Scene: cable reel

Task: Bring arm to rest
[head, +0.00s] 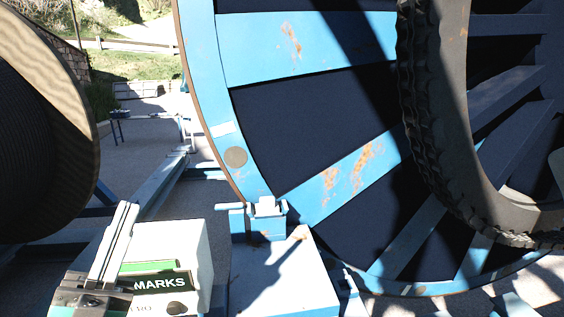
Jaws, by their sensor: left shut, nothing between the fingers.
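My left gripper (128,208) is at the lower left of the head view. Its two long pale fingers are shut together with nothing between them and point up and away. It appears in front of a white box (190,245) with a green strip and a black label reading MARKS. I cannot tell whether it touches the box. My right gripper is not in view.
A large blue cable reel (315,45) with rust patches fills the centre and right. A black treaded tyre (408,80) is in front of it. A dark wound reel (40,130) stands at left. A blue-white stand (285,275) is beside the box. Paved ground (140,165) lies behind.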

